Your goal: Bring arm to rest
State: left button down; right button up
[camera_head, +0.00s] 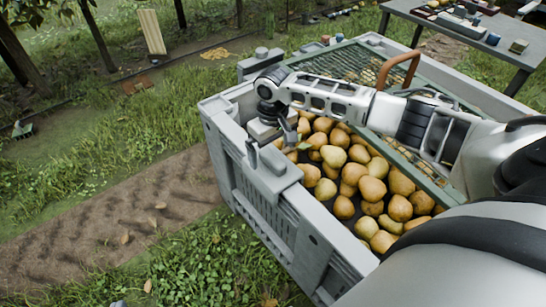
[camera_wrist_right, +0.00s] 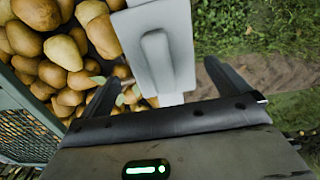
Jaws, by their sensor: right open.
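My right arm reaches in from the right in the head view, over a large grey crate (camera_head: 272,213) full of yellow-brown pears (camera_head: 345,175). My right gripper (camera_head: 271,139) is at the crate's left wall, pointing down, with its fingers apart and nothing held. In the right wrist view the open fingers of this gripper (camera_wrist_right: 167,88) show on either side of the grey crate rim (camera_wrist_right: 157,50). Pears (camera_wrist_right: 65,50) lie to the left of the rim there. I cannot tell whether the fingertips touch the crate. My left gripper is not in view.
A green mesh lid or panel (camera_head: 345,62) with a brown handle (camera_head: 399,66) lies across the crate's far side. A grey table (camera_head: 470,42) with small items stands at the back right. Grass and a dirt path (camera_head: 120,215) lie open at the left.

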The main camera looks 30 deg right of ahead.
notch_tip(320, 180, up, 11)
jog(key=p, duration=0.2)
jog(key=s+a+f+n+t+y+p, duration=0.1)
jog(key=s+a+f+t+y, duration=0.15)
jog(key=a+f, duration=0.45)
jog(key=s+a+f+n+t+y+p, duration=0.15)
jog(key=s+a+f, duration=0.25)
jog(key=a, duration=0.6)
pick_arm(q)
jog(key=r+p, duration=0.2)
jog(key=shift+a+r+g, duration=0.3)
jog(key=shift+r+g, duration=0.1)
pick_arm(e)
jog(key=s+r+t, duration=0.2)
jog(key=s+t, duration=0.1)
jog(key=s, duration=0.2)
jog(key=s+d+r+m+t, duration=0.1)
jog(key=s+r+t, duration=0.1)
jog(key=s, duration=0.4)
jog(key=shift+s+r+t, duration=0.25)
jog(key=shift+r+t, duration=0.05)
jog(key=shift+t, duration=0.6)
